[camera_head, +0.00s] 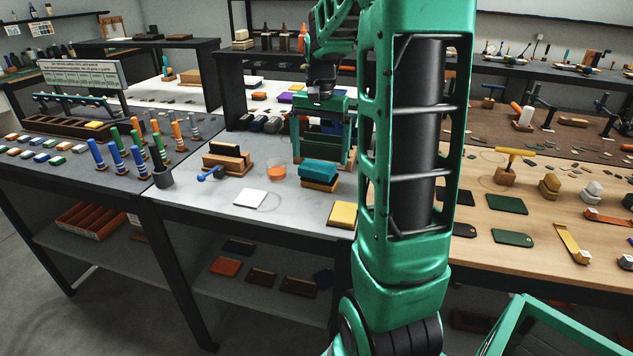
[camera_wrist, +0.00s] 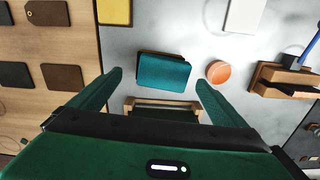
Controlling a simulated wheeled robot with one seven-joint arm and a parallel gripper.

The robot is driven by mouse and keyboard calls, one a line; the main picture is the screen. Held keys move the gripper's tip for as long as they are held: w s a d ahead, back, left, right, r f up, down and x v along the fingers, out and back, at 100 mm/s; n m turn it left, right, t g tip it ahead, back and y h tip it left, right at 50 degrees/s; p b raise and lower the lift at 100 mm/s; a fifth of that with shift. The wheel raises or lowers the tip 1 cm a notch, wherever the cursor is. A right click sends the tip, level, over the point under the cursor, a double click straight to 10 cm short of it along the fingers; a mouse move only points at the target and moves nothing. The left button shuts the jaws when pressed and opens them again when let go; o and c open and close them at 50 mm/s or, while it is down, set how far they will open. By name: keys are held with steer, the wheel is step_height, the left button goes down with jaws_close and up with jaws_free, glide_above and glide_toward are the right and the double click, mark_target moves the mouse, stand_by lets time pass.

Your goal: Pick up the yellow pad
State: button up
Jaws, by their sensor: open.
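The yellow pad (camera_head: 343,214) lies flat near the front edge of the grey table, and my arm hides part of its right side. In the wrist view the yellow pad (camera_wrist: 115,12) is at the top edge, cut off by the frame. My gripper (camera_wrist: 159,77) is open, its two green fingers apart with nothing held between them. The pad is outside the fingers, up and left of them.
A teal block (camera_wrist: 163,72) shows between the fingertips in the wrist view. An orange disc (camera_wrist: 218,72), a white pad (camera_wrist: 234,14) and a wooden holder (camera_wrist: 284,80) lie to its right. Dark tags (camera_wrist: 47,12) lie on the wooden bench at left.

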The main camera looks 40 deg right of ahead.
mark_target(320, 166)
steer(key=shift+d+f, duration=0.1)
steer(key=shift+f, duration=3.55)
steer(key=c, duration=1.1)
